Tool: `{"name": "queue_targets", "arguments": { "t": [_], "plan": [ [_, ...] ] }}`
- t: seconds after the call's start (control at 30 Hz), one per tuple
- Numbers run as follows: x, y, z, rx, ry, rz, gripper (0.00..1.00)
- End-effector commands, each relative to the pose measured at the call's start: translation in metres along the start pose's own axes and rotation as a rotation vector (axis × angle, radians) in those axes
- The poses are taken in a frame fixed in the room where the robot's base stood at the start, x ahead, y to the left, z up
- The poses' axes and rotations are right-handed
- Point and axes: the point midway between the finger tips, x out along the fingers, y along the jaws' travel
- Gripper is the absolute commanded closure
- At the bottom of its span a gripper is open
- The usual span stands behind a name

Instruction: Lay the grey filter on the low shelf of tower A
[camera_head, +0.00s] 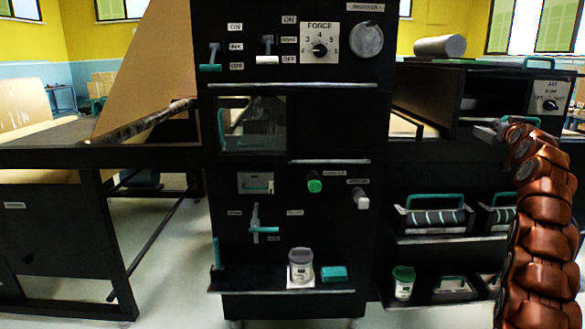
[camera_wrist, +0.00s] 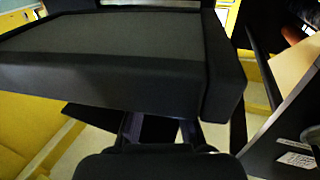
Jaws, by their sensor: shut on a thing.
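In the wrist view, a flat piece with a thick black frame and a dark grey face, which looks like the grey filter (camera_wrist: 110,45), fills the upper part. My gripper (camera_wrist: 160,128) is shut on its near edge, and the fingertips are partly hidden under the frame. In the head view my copper-coloured arm rises at the right, and its end is by the right-hand black unit. The filter is not clear there. I cannot tell which structure is tower A. A black rack with a lower shelf (camera_head: 425,303) stands at the right, partly hidden by my arm.
The rack's upper shelf holds a teal-handled cartridge (camera_head: 435,217); a teal-lidded jar (camera_head: 403,282) stands below. A black control cabinet (camera_head: 290,180) fills the middle, with a grey-lidded jar (camera_head: 301,267) and teal block (camera_head: 333,274) on its ledge. A grey roll (camera_head: 440,46) lies at upper right.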

Motion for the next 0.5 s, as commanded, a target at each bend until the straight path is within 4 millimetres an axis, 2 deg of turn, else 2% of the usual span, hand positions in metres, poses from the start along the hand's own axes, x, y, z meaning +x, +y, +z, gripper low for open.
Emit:
{"name": "queue_targets", "arguments": {
  "t": [0.33,0.5],
  "plan": [
    [0.004,-0.006,0.007,0.001,-0.002,0.009,1.0],
    [0.01,-0.02,0.017,0.0,-0.003,0.02,1.0]
  ]
}}
